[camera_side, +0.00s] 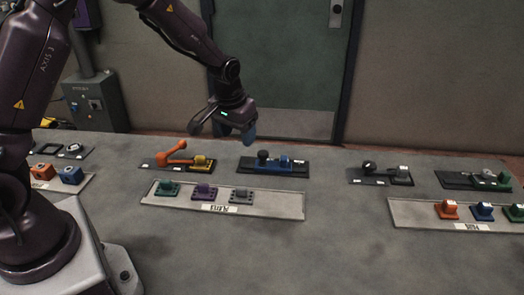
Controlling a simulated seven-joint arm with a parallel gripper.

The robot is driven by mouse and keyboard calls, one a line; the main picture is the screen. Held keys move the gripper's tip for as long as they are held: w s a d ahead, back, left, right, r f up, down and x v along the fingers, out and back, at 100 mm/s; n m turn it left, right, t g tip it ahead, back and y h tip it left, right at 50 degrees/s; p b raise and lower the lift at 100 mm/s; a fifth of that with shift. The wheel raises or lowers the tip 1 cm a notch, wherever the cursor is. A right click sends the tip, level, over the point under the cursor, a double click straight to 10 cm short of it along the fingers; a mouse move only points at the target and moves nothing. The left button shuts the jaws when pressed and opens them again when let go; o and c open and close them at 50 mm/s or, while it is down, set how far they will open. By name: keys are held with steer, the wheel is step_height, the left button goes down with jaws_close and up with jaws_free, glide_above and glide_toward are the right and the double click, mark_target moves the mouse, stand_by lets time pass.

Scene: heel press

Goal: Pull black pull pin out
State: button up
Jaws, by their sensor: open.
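My gripper (223,130) is open and empty. It hangs in the air at the upper middle, above and behind the orange-handled fixture and up-left of the blue one. A black knob (263,158) stands at the left of a black plate (246,169), beside a blue block (284,161). Another dark round knob (368,167) sits on a smaller black plate further right, beside a dark block. Both are small in this view, and I cannot tell for certain which is the black pull pin. My gripper touches neither.
An orange lever (174,154) with a yellow block stands left of the blue fixture. A pale tray (270,211) with green, purple and grey pieces lies in front. Another tray (410,215) holds coloured pieces at right. The grey tabletop between the trays is clear.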

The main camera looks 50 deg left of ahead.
mark_target(263, 153)
steer(key=w+a+t, duration=0.2)
steer(key=w, duration=0.4)
steer(key=shift+n+y, duration=0.3)
steer(key=shift+n, duration=0.2)
steer(key=x, duration=1.2)
steer(key=shift+s+d+f, duration=0.15)
steer(key=shift+f, duration=0.15)
steer(key=shift+c, duration=0.4)
